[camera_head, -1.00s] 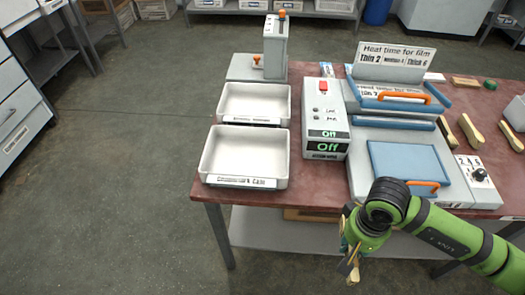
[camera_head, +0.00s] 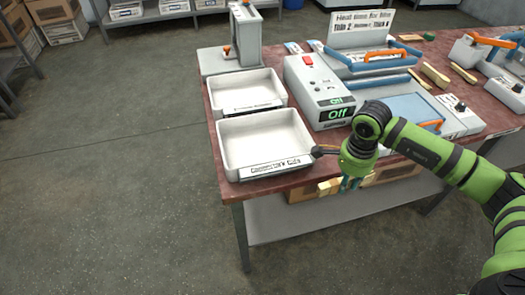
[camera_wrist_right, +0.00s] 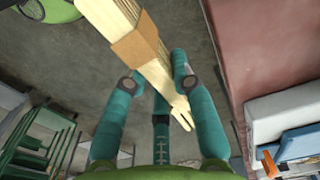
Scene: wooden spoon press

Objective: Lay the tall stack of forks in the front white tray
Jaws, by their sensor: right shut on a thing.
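The front white tray (camera_head: 262,118) stands at the table's near left corner in the head view. It is empty, with a label on its front. My right gripper (camera_head: 349,183) is just beyond the table's front edge, to the right of the tray and apart from it. It is shut on the stack of wooden forks (camera_wrist_right: 146,52), which has a brown paper band. The right wrist view shows the stack lying slanted between the teal fingers (camera_wrist_right: 157,78), with tines toward lower right. In the head view only a small tan bit of the stack (camera_head: 328,186) shows. My left gripper is out of view.
A second white tray (camera_head: 243,107) sits behind the front one, also empty. A grey box with an "Off" display (camera_head: 318,92) stands right of the trays. A blue-topped press (camera_head: 405,108) is further right. Boxes (camera_head: 398,172) lie on the shelf below. Floor is clear at left.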

